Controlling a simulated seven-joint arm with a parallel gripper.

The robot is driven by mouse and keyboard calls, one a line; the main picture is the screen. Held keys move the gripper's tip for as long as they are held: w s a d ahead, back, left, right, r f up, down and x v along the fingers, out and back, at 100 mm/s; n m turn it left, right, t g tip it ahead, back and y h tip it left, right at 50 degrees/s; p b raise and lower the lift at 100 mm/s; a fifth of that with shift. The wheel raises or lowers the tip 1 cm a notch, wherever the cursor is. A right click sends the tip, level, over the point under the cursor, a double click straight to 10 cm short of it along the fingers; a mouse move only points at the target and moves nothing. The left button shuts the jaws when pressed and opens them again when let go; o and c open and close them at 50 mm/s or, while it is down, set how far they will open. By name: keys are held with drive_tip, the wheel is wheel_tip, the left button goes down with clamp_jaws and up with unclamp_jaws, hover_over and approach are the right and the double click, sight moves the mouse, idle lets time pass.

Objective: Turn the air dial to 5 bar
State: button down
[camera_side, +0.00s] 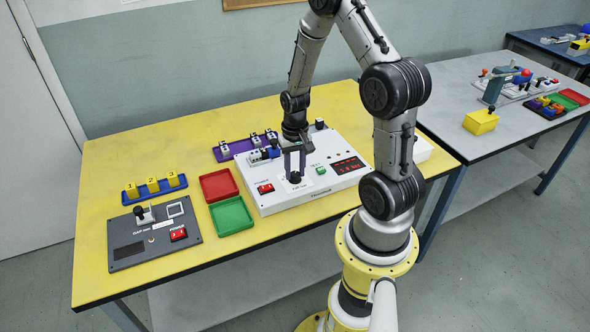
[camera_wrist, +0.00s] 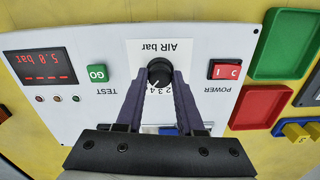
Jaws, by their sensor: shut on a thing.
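The black air dial (camera_wrist: 159,70) sits on a white panel under the label "AIR bar", which is upside down in the wrist view. My gripper (camera_wrist: 160,78) is shut on the dial, one purple finger on each side. Part of its number scale shows beside it, with 2, 3 and 4 visible; the rest is hidden. The red-lit display (camera_wrist: 42,66) reads about 5.0 bar, upside down. In the side view my gripper (camera_side: 295,172) points straight down at the dial on the white box (camera_side: 310,198).
A green GO button (camera_wrist: 97,73) and a red power switch (camera_wrist: 224,70) flank the dial. Green (camera_side: 231,216) and red trays lie left of the box. A grey panel (camera_side: 150,250) and a blue rack with yellow blocks stand farther left.

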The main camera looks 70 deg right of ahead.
sight(295, 174)
drive_tip(key=shift+r, duration=0.1)
drive_tip(key=c, duration=0.5)
unclamp_jaws()
wheel_tip(295, 174, up, 14)
drive_tip(key=shift+f, duration=0.1)
idle(0.5)
